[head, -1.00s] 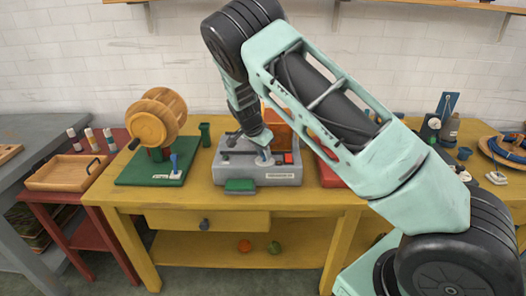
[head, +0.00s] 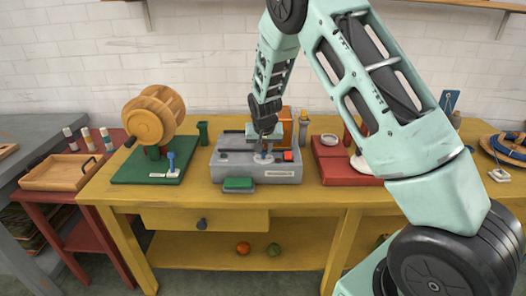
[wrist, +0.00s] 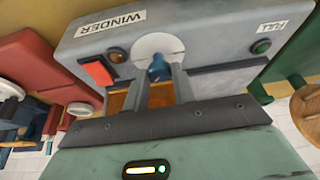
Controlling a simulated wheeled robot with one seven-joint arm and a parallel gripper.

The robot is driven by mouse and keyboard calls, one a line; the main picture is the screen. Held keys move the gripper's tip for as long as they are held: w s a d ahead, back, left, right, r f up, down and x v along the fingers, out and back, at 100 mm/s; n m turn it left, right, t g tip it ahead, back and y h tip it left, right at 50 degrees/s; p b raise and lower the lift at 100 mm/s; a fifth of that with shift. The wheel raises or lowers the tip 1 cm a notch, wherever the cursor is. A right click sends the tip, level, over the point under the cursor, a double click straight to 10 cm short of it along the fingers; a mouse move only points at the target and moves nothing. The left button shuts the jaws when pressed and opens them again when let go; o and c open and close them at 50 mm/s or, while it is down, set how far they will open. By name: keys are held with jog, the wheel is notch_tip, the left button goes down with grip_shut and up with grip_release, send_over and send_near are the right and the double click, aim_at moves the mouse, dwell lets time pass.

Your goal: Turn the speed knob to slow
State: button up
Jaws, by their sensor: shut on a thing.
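The grey winder box (head: 228,173) stands on the yellow bench. On its top is a blue knob (wrist: 157,66) on a round white dial plate (wrist: 158,45). In the wrist view the two fingers of my gripper (wrist: 160,74) stand on either side of the knob and are shut on it. In the head view my gripper (head: 264,147) comes down on the box from above, and the knob (head: 263,157) shows just below it. No marks on the dial can be read, so the knob's setting cannot be told.
A red button (wrist: 99,70) and a green lamp (wrist: 261,46) flank the dial. A green pedal (head: 238,184) is at the box's front. Left is a green board (head: 130,174) with a wooden wheel and a blue lever (head: 171,160). A red base (head: 340,168) stands close on the right.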

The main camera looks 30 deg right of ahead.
jog(key=n, duration=0.2)
jog(key=n+y, duration=0.2)
jog(key=n, duration=0.1)
jog(key=shift+d+r+n+t, duration=0.15)
jog(key=shift+d+n+t, duration=0.1)
jog(key=shift+n+t, duration=0.05)
jog(key=n+y+p, duration=0.1)
jog(key=n+p, duration=0.1)
jog(key=n, duration=0.1)
jog(key=shift+n+y+p, duration=0.5)
jog(key=shift+n+p, duration=0.15)
jog(key=shift+n, duration=0.35)
jog(key=shift+d, duration=0.1)
jog(key=o, duration=1)
jog(key=v, duration=1.7)
jog(key=shift+w+d+r+b, duration=0.15)
jog(key=shift+w+b, duration=0.05)
jog(key=shift+b, duration=0.15)
